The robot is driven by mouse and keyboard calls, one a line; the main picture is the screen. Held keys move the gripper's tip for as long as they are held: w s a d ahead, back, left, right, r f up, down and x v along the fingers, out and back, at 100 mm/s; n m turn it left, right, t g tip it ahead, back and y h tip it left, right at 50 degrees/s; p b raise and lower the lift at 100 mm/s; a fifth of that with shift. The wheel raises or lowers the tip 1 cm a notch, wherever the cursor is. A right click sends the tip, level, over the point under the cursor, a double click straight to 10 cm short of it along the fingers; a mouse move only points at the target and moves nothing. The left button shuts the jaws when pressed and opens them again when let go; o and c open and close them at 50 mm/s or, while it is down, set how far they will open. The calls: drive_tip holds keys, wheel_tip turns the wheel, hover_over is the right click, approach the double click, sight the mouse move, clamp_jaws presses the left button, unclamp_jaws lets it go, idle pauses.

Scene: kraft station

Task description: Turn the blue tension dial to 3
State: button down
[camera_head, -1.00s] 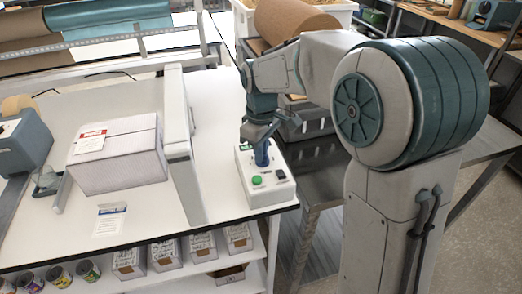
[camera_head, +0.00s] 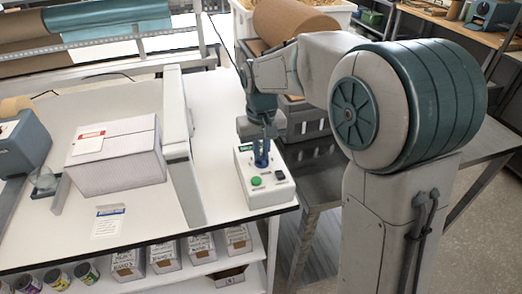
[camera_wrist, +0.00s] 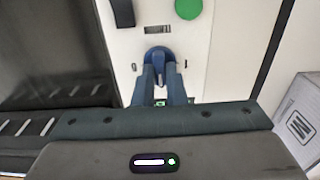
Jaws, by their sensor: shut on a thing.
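The blue tension dial (camera_head: 261,158) is on the white control box (camera_head: 250,197) at the table's right front corner. In the wrist view the dial (camera_wrist: 158,54) shows between my fingertips, its rounded end pointing toward the dark marking above it. The small marks around it are too blurred to read as numbers. My gripper (camera_head: 262,150) points down over the box and is shut on the dial. In the wrist view my gripper (camera_wrist: 159,70) has one finger on each side of the dial, hiding its lower part.
The box also carries a green button (camera_head: 257,181) and a black switch (camera_head: 280,175). A tall pale panel (camera_head: 180,145) stands to its left, then a white carton (camera_head: 115,160). A grey metal table (camera_head: 325,180) adjoins on the right.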

idle(0.5)
drive_tip(key=c, duration=1.5)
unclamp_jaws()
wheel_tip(320, 180, up, 14)
drive_tip(key=shift+f, duration=0.1)
drive_tip(key=s+d+f+m+t, duration=0.1)
drive_tip(key=s+d+f, duration=0.3)
drive_tip(key=s+d, duration=0.1)
drive_tip(key=s+d+f+m+t, duration=0.1)
drive_tip(key=s+d+f, duration=0.3)
drive_tip(key=s, duration=0.4)
drive_tip(key=s+d+f+m+t, duration=0.1)
drive_tip(key=s+d+f, duration=0.3)
drive_tip(key=s, duration=0.3)
drive_tip(key=shift+d+f, duration=0.1)
drive_tip(key=shift+d, duration=0.7)
